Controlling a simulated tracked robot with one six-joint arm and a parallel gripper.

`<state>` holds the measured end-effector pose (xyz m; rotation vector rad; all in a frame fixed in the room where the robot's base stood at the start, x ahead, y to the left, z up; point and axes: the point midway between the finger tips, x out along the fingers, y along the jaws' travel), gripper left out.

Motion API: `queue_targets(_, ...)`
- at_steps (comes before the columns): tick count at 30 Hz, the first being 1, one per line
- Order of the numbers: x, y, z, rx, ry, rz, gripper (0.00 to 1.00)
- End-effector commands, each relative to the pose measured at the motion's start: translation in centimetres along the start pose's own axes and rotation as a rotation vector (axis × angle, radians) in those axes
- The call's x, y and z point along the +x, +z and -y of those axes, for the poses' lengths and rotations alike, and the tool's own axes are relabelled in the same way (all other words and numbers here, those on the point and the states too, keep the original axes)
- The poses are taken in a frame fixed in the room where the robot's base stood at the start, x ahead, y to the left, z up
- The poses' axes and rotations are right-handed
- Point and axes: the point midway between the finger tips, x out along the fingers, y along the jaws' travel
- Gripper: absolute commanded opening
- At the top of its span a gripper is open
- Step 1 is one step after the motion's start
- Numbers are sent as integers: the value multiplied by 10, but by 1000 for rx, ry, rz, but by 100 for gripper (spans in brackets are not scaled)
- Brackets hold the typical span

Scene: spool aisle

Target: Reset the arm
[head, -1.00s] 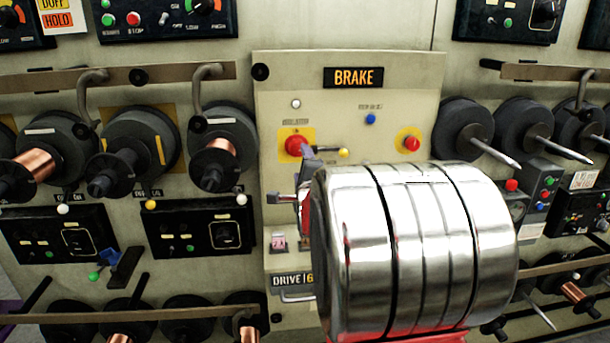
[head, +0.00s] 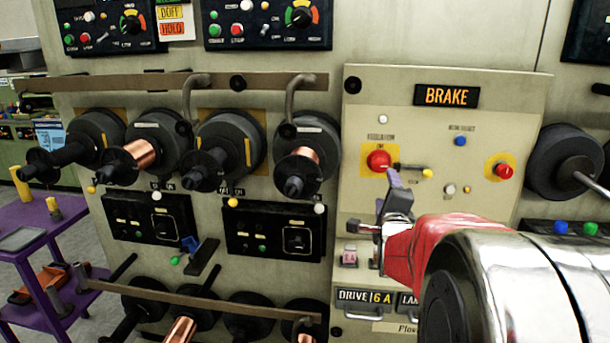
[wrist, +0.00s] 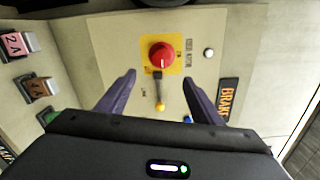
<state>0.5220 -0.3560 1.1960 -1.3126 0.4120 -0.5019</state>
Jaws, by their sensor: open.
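My gripper (head: 394,183) is open and empty at the end of my arm, in front of the BRAKE panel (head: 445,125). In the wrist view the two purple fingers of my gripper (wrist: 160,84) spread on either side of a red knob on a yellow plate (wrist: 162,55) and a small yellow-tipped lever (wrist: 159,104). The fingers look apart from both. In the head view the red knob (head: 379,160) is just above and left of the fingertips, and the yellow-tipped lever (head: 427,173) is to their right. My arm hides the lower right of the panel.
Spools (head: 222,150) on spindles line the wall on the left, under a brown rail (head: 130,83). A purple cart (head: 45,215) with tools stands at far left. Pink 2A (wrist: 17,45) and orange 4A (wrist: 40,88) blocks show in the wrist view.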

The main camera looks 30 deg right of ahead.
Motion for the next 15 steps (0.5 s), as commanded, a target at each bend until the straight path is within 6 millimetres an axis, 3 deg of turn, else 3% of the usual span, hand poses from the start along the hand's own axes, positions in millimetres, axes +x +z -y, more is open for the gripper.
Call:
queue_targets(9,0,-1,-3,-65,13,-3,60)
queue_targets(15,-4,-10,-41,-290,163,-17,60)
